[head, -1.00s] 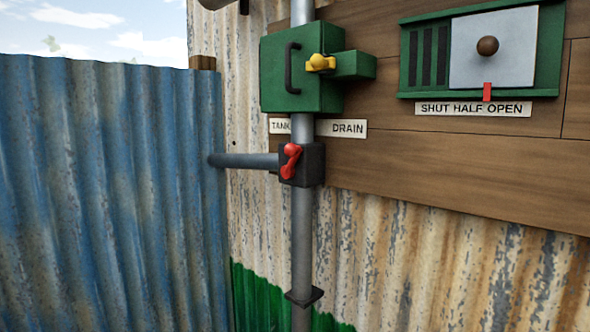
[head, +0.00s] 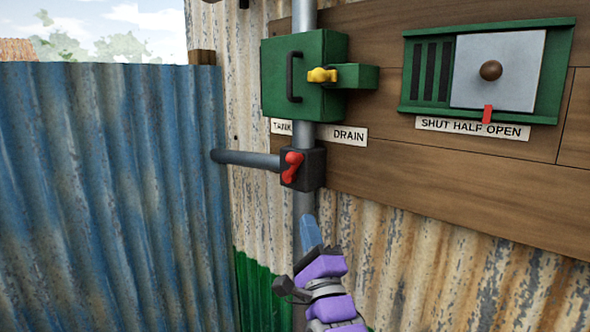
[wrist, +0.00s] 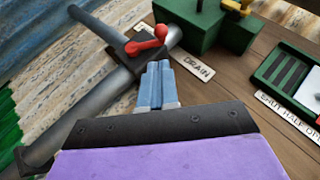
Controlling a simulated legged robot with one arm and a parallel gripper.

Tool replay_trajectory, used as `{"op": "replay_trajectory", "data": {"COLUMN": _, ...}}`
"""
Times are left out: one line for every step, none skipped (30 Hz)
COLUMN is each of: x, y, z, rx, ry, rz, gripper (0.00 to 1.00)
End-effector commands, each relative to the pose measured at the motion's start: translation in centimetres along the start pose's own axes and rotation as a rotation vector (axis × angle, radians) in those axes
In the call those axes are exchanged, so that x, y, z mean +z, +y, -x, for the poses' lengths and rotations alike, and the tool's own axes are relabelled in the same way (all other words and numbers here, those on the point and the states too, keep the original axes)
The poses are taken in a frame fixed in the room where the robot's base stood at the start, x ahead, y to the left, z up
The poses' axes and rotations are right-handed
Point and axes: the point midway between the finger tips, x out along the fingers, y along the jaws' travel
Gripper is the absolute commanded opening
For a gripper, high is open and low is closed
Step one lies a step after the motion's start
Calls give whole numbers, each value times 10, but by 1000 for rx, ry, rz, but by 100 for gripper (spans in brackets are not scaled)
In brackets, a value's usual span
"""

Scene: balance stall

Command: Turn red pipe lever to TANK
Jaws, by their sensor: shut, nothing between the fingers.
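The red lever (head: 291,167) sits on a dark valve block (head: 316,168) on the grey vertical pipe, tilted with its upper end slightly right. The TANK label (head: 281,127) is above it to the left, partly hidden by the pipe, and the DRAIN label (head: 350,135) is to the right. My gripper (head: 311,232) is below the block in the head view, shut and empty, apart from the lever. In the wrist view the lever (wrist: 146,46) lies just beyond my blue fingertips (wrist: 157,68).
A green box (head: 303,78) with a yellow latch (head: 322,75) is above the lever. A side pipe (head: 245,159) runs left from the block. A sliding vent (head: 490,70) is at the upper right. A blue corrugated fence (head: 110,190) stands at the left.

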Motion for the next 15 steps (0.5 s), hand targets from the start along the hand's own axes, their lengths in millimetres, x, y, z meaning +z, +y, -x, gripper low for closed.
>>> {"op": "replay_trajectory", "data": {"x": 0, "y": -1, "z": 0, "rx": -5, "ry": -2, "rz": -5, "gripper": 0}}
{"op": "replay_trajectory", "data": {"x": 0, "y": -1, "z": 0, "rx": -6, "ry": -2, "rz": -6, "gripper": 0}}
{"op": "replay_trajectory", "data": {"x": 0, "y": -1, "z": 0, "rx": -7, "ry": -2, "rz": -6, "gripper": 0}}
{"op": "replay_trajectory", "data": {"x": 0, "y": -1, "z": 0, "rx": -6, "ry": -2, "rz": -6, "gripper": 0}}
{"op": "replay_trajectory", "data": {"x": 0, "y": -1, "z": 0, "rx": -5, "ry": -1, "rz": -5, "gripper": 0}}
{"op": "replay_trajectory", "data": {"x": 0, "y": -1, "z": 0, "rx": -5, "ry": -1, "rz": -5, "gripper": 0}}
{"op": "replay_trajectory", "data": {"x": 0, "y": 0, "z": 0, "rx": -4, "ry": -1, "rz": -5, "gripper": 0}}
{"op": "replay_trajectory", "data": {"x": 0, "y": 0, "z": 0, "rx": -4, "ry": -1, "rz": -5, "gripper": 0}}
{"op": "replay_trajectory", "data": {"x": 0, "y": 0, "z": 0, "rx": -4, "ry": -1, "rz": -4, "gripper": 0}}
{"op": "replay_trajectory", "data": {"x": 0, "y": 0, "z": 0, "rx": -3, "ry": -1, "rz": -4, "gripper": 0}}
{"op": "replay_trajectory", "data": {"x": 0, "y": 0, "z": -1, "rx": -3, "ry": 0, "rz": -4, "gripper": 0}}
{"op": "replay_trajectory", "data": {"x": 0, "y": -1, "z": -2, "rx": -3, "ry": 0, "rz": -4, "gripper": 0}}
{"op": "replay_trajectory", "data": {"x": 0, "y": -1, "z": -2, "rx": -2, "ry": 0, "rz": -4, "gripper": 0}}
{"op": "replay_trajectory", "data": {"x": 0, "y": -1, "z": -3, "rx": -2, "ry": 1, "rz": -4, "gripper": 0}}
{"op": "replay_trajectory", "data": {"x": 0, "y": -1, "z": -5, "rx": -1, "ry": 1, "rz": -4, "gripper": 0}}
